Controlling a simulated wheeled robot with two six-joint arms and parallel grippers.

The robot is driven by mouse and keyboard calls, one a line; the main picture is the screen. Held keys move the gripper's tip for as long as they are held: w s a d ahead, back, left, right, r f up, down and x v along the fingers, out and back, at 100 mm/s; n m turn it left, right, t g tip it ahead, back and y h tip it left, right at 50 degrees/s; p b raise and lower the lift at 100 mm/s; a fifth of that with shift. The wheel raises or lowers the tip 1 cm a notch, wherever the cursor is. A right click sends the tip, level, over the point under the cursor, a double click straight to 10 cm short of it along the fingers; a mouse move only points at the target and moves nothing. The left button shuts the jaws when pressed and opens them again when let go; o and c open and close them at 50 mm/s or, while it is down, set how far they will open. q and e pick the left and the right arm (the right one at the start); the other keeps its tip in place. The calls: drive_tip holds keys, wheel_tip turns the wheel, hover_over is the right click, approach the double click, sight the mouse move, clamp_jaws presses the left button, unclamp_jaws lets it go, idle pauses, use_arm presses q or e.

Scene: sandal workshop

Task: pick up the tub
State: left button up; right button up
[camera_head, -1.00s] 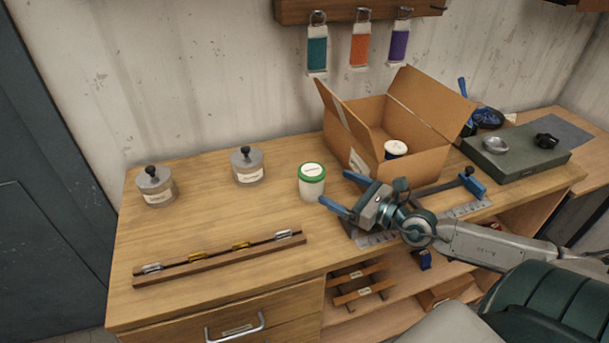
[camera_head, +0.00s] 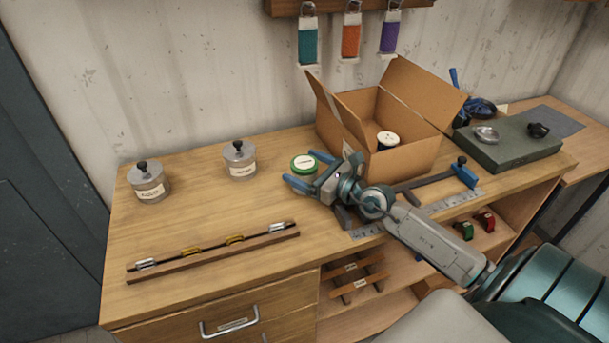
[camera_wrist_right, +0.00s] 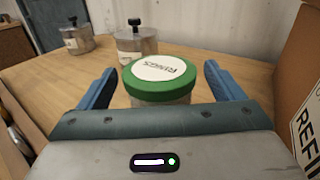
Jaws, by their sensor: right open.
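A tub with a green-rimmed lid and a white top label (camera_head: 304,165) stands on the workbench. In the head view its body is mostly hidden behind my right gripper (camera_head: 304,173). In the right wrist view the tub (camera_wrist_right: 161,78) is upright, its label reads "RINGS", and it sits between the two blue fingers of my right gripper (camera_wrist_right: 157,88). The fingers are open, with a gap on each side of the lid. My left gripper is in neither view.
An open cardboard box (camera_head: 413,152) holding another white-lidded tub (camera_head: 387,139) stands right of the gripper. Two grey knobbed canisters (camera_head: 149,183) (camera_head: 240,160) stand to the left. A wooden rack (camera_head: 212,252) lies near the front edge. A blue-ended clamp (camera_head: 466,175) lies at right.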

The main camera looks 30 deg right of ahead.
drive_tip(key=shift+x, duration=1.25)
drive_tip(key=shift+c, duration=0.2)
drive_tip(key=c, duration=1.1)
drive_tip(key=shift+c, duration=0.4)
drive_tip(key=shift+r, duration=0.15)
